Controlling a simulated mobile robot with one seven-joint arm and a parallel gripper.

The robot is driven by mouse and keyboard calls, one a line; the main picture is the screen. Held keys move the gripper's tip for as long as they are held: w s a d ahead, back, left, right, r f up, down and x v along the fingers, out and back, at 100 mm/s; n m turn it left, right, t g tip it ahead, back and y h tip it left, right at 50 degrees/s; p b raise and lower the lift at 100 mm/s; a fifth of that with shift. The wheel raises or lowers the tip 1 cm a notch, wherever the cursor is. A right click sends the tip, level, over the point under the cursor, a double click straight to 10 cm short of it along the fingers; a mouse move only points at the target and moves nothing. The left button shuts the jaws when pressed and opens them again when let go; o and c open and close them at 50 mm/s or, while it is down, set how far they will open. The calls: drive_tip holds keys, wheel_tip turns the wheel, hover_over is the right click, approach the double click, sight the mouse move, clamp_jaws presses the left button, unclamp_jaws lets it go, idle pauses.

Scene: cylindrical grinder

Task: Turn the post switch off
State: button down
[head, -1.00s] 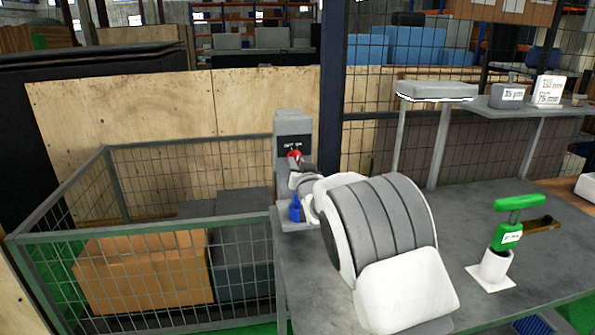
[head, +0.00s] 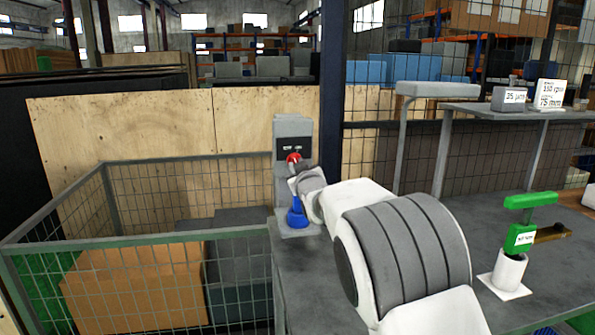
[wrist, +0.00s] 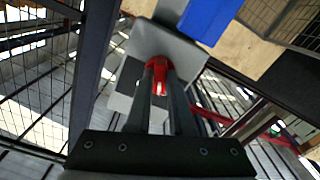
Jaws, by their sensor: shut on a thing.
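The grey post (head: 293,128) stands at the back left corner of the grey workbench. It has a black label plate with small white lettering and a red switch knob (head: 292,157) on its front. My gripper (head: 295,166) is at the knob. In the wrist view the two dark fingers of my gripper (wrist: 160,82) are shut on the red knob (wrist: 157,66), one on each side. The knob's exact angle is hard to read because the fingers cover part of it.
A blue object (head: 297,214) stands at the post's foot, just below my gripper. A wire cage (head: 135,240) with boxes is to the left. A green-handled tool (head: 520,238) in a white holder stands on the bench (head: 300,262) to the right, below a grey shelf (head: 550,112).

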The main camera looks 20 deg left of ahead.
idle(0.3)
drive_tip(key=c, duration=0.8)
unclamp_jaws()
drive_tip(key=v, duration=1.7)
drive_tip(key=shift+s+d, duration=0.15)
drive_tip(key=shift+d, duration=0.1)
